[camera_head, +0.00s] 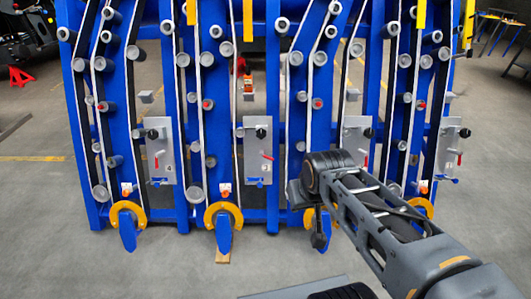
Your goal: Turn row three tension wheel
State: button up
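The blue harvester chassis (272,90) holds four upright rows of grey rollers and white belts. Counting from the left, the third row has a grey plate (355,128) with a black knob (369,132) and a red handle (365,160). The plate's lower part is partly hidden by my arm. The third row's yellow ring (310,217) at the bottom is also partly covered. Which part is the tension wheel is not certain. My gripper (319,241) hangs down in front of the third row's lower end, left of and below the knob. Its fingers are too small and dark to read.
Similar plates stand at the first row (158,150), second row (257,150) and fourth row (448,150). Yellow rings with blue pointed ends stick out low at the front. The grey floor (60,240) before the chassis is clear at left.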

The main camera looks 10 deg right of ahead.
aim_at(261, 132)
jog(key=k, duration=0.5)
jog(key=u, duration=1.1)
jog(key=i, duration=1.65)
jog(key=z, duration=0.95)
